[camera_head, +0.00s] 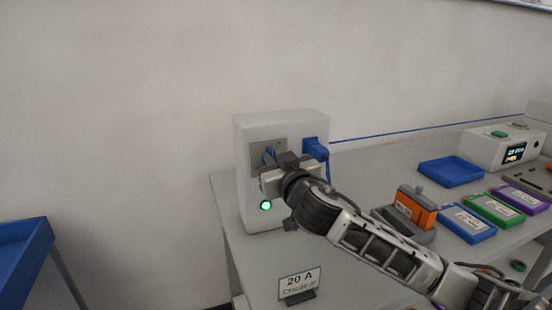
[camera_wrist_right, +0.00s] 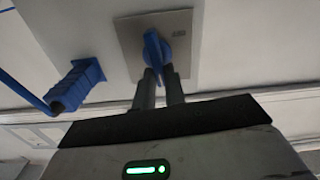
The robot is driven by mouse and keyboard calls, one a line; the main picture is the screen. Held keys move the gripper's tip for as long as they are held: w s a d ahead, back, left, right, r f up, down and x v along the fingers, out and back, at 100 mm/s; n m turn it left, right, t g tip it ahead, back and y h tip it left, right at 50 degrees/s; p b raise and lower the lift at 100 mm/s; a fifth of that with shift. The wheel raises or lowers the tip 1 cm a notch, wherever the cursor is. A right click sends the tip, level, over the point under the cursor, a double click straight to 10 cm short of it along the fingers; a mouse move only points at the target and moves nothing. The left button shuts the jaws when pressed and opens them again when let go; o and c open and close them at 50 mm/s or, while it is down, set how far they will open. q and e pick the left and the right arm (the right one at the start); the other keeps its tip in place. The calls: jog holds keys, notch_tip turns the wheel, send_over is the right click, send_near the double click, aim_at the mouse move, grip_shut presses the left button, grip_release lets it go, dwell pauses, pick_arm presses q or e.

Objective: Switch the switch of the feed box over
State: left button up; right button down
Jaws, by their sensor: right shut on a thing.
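The feed box (camera_head: 282,124) is a white box at the left end of the table, with a green lit lamp (camera_head: 266,205) low on its front. Its switch is a blue rotary handle (camera_wrist_right: 152,50) on a grey plate (camera_wrist_right: 187,22); in the head view the handle (camera_head: 269,153) is partly hidden by my gripper. My right gripper (camera_wrist_right: 160,82) is at the box front, and its two fingers are shut on the blue handle. In the head view the right gripper (camera_head: 272,162) covers part of the plate. My left gripper is not in view.
A blue plug (camera_head: 315,148) with a blue cable sits right of the switch, close to my right gripper. A "20 A" sign (camera_head: 299,284) stands at the table's front. An orange block (camera_head: 415,208), coloured packs and a white device (camera_head: 500,147) are to the right.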

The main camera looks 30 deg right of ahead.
jog(key=n, duration=0.5)
jog(key=a+f+n+p, duration=0.1)
jog(key=n, duration=0.5)
jog(key=n+p, duration=0.1)
jog(key=n, duration=0.4)
jog(key=shift+w+a+f, duration=0.15)
jog(key=shift+w+f, duration=0.05)
jog(key=shift+n, duration=0.4)
jog(key=c, duration=1.5)
grip_release()
jog(key=shift+o, duration=0.2)
jog(key=shift+f, duration=0.1)
